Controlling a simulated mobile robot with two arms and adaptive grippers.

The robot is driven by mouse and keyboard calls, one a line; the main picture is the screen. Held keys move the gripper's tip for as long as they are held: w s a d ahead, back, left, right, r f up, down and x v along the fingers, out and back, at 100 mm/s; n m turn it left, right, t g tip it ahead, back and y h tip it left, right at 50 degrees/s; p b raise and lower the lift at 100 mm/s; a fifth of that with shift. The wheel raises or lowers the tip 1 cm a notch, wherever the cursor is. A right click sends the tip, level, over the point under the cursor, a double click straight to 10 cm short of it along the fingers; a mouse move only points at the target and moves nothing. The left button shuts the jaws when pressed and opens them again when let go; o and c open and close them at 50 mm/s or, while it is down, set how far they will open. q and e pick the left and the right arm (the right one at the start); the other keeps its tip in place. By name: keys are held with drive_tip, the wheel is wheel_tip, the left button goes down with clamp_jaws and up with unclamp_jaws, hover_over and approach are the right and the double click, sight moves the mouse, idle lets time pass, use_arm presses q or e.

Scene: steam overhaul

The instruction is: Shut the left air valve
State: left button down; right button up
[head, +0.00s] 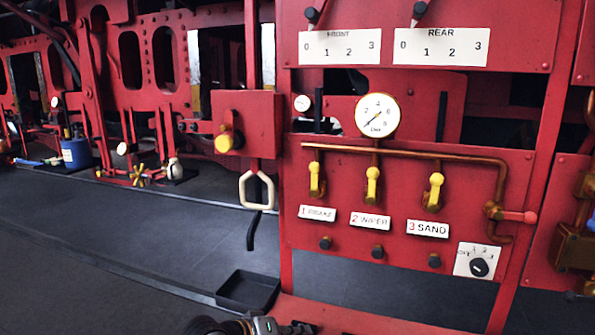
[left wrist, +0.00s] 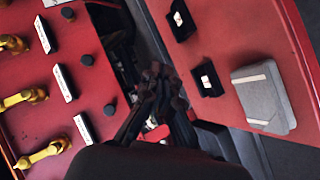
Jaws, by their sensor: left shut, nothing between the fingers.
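Three yellow-handled air valves hang in a row from a copper pipe on the red panel. My left gripper (left wrist: 163,85) is shut and empty in the left wrist view, apart from the valve. In the head view only a piece of it (head: 265,326) shows at the bottom edge, below the panel. My right gripper is in neither view.
The wiper valve (head: 372,185) and sand valve (head: 433,192) stand to the right, with a gauge (head: 377,115) above. Black knobs (head: 377,252) and a rotary switch (head: 479,267) sit below. A red shelf (head: 345,318) juts out at the bottom; a black tray (head: 247,291) lies left.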

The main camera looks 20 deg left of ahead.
sight(315, 180)
use_arm(q)
drive_tip(key=w+a+r+n+t, duration=0.2)
drive_tip(key=w+a+r+n, duration=0.1)
drive_tip(key=r, duration=0.6)
drive_tip(key=w+a+r+n+t, duration=0.2)
drive_tip(key=w+a+r+n, duration=0.1)
drive_tip(key=a+r, duration=0.4)
drive_tip(key=w+a+r+n+t+h, duration=0.1)
drive_tip(key=w+a+r+n+t, duration=0.2)
drive_tip(key=r, duration=0.9)
drive_tip(key=w+a, duration=0.2)
drive_tip(key=shift+w+n, duration=0.35)
drive_tip(key=shift+n, duration=0.05)
drive_tip(key=p+x, duration=0.2)
drive_tip(key=x, duration=0.8)
drive_tip(key=shift+w+d+p, duration=0.15)
drive_tip(key=shift+p, duration=0.15)
drive_tip(key=shift+s+d+r+p, duration=0.15)
drive_tip(key=shift+d+p, duration=0.35)
drive_tip(key=shift+p, duration=0.1)
drive_tip(key=shift+s+d+r+p, duration=0.15)
drive_tip(key=shift+d+p, duration=0.35)
drive_tip(key=shift+p, duration=0.05)
drive_tip(key=shift+s+d+p, duration=0.3)
drive_tip(key=shift+d+p, duration=0.25)
drive_tip(key=shift+d, duration=0.25)
